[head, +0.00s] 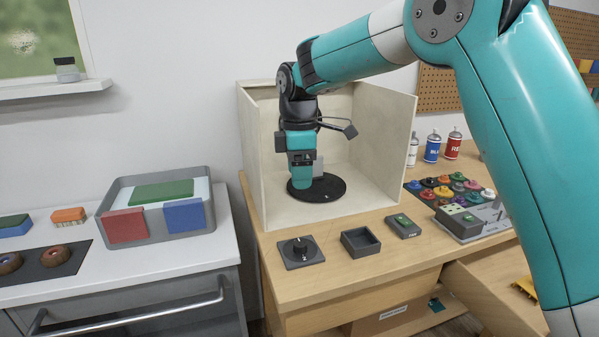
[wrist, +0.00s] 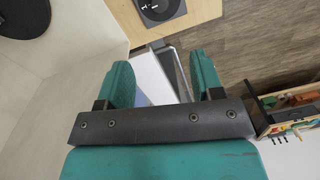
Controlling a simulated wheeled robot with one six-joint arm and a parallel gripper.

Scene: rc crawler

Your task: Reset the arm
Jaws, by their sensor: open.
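My teal arm reaches from the right of the head view into an open-fronted pale box (head: 380,140). My gripper (head: 302,182) points down inside it, just over a black round turntable (head: 330,190). In the wrist view my gripper (wrist: 160,85) shows two teal fingers spread apart with nothing between them. The black disc also shows at the upper left of the wrist view (wrist: 22,18). A small grey piece near the gripper in the head view is partly hidden and I cannot tell what it is.
On the wooden bench stand a dial (head: 300,251), an empty dark tray (head: 360,241) and a button box (head: 403,226). Spray cans (head: 432,147) and several coloured knobs (head: 458,186) are at the right. A white counter at left bears a grey bin (head: 160,228). A drawer stands open at lower right.

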